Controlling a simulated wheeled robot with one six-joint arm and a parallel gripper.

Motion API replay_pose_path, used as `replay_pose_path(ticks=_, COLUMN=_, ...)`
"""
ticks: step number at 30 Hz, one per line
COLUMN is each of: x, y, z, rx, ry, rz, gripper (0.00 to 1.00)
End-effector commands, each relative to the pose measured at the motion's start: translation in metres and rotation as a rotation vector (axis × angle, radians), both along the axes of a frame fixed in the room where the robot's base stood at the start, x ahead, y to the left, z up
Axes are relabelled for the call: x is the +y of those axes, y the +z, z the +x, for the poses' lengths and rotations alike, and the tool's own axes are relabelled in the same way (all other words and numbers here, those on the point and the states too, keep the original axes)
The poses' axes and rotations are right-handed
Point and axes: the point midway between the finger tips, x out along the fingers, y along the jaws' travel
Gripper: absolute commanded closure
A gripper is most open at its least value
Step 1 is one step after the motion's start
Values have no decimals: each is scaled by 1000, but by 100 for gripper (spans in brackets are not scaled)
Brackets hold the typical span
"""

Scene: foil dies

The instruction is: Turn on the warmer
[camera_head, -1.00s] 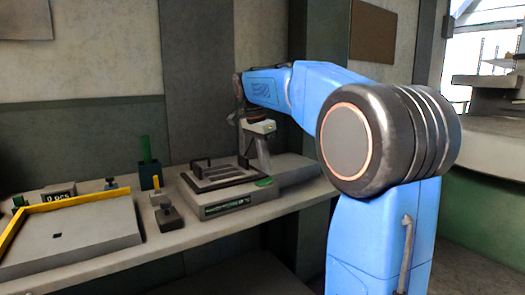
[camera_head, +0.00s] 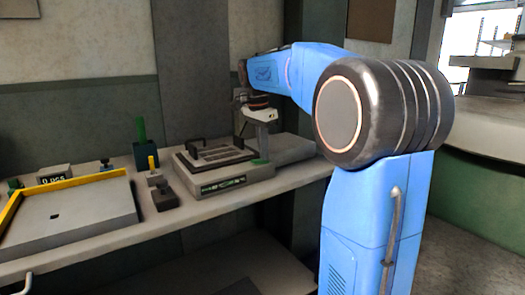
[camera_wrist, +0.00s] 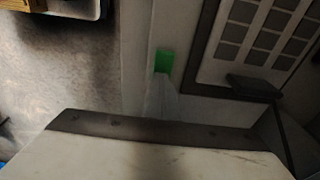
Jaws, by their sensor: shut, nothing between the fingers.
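The warmer (camera_head: 183,177) is a low grey box on the bench with a slotted top plate, two dark handles and a lit green display on its front. A green switch (camera_head: 261,161) sits at its front right corner; it also shows in the wrist view (camera_wrist: 164,61). My gripper (camera_head: 263,151) points down at this corner, shut and empty. In the wrist view its fingertips (camera_wrist: 161,84) are right beside the green switch. I cannot tell whether they touch it.
A grey tray with a yellow edge (camera_head: 75,182) lies at the bench's left. A grey slab (camera_head: 290,150) lies right of the warmer.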

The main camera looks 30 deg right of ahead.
Motion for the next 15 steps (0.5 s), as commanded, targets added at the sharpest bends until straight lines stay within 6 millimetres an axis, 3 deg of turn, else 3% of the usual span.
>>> replay_pose_path(ticks=15, x=14, y=-5, z=0, rx=14, ry=3, rz=9, gripper=100)
